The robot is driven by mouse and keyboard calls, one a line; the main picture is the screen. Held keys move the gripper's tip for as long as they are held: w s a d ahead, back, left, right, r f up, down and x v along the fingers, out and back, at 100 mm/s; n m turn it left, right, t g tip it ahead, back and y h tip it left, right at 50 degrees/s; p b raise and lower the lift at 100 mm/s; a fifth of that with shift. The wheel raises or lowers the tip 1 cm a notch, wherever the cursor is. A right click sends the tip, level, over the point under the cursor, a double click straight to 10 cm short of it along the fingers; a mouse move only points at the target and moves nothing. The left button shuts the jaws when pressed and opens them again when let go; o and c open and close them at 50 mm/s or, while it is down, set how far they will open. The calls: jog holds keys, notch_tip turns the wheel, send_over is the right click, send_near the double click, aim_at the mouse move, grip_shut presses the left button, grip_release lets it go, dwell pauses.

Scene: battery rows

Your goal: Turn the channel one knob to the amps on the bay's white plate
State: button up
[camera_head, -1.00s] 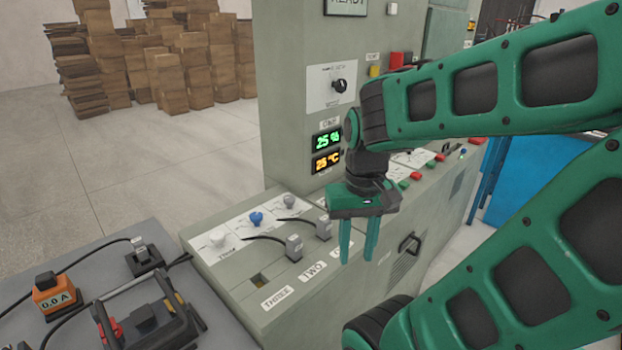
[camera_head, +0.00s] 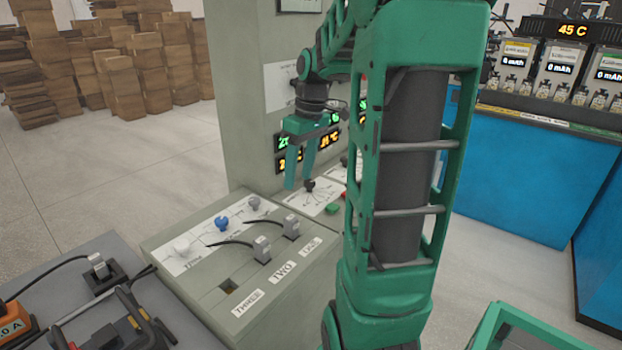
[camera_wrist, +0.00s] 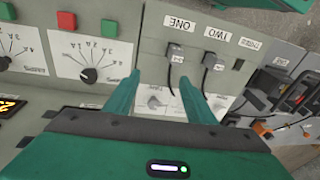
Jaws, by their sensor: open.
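The channel one knob, a grey knob (camera_head: 253,203), sits on a white dial strip behind the lead plug (camera_head: 291,226) in line with the ONE label (camera_head: 311,246). In the wrist view the grey knob (camera_wrist: 154,102) shows between my fingers. My gripper (camera_head: 299,180) is open and empty, pointing down above the console; it also shows in the wrist view (camera_wrist: 159,76). It is apart from the knob. A blue knob (camera_head: 221,222) and a white knob (camera_head: 182,245) stand in the same row. I cannot tell which white plate gives the amps; the knob's setting is too small to read.
A black knob (camera_wrist: 88,75) on a numbered dial, with red and green buttons, is beside my gripper. The cabinet (camera_head: 240,90) rises behind. Blue benches (camera_head: 530,175) with 0 mAh displays (camera_head: 515,62) stand right. An orange meter (camera_head: 12,327) is at left.

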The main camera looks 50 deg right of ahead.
jog(key=w+d+n+t+y, duration=0.1)
jog(key=w+d+n, duration=0.4)
jog(key=d, duration=0.5)
jog(key=n+y, duration=0.1)
jog(key=n, duration=0.2)
send_near(310, 181)
jog(key=shift+t, duration=0.4)
jog(key=x, duration=0.8)
jog(key=shift+s+a+f, duration=0.2)
jog(key=shift+s, duration=0.15)
jog(key=shift+c, duration=0.6)
jog(key=c, duration=0.9)
jog(key=shift+d, duration=0.2)
jog(key=shift+a, duration=0.1)
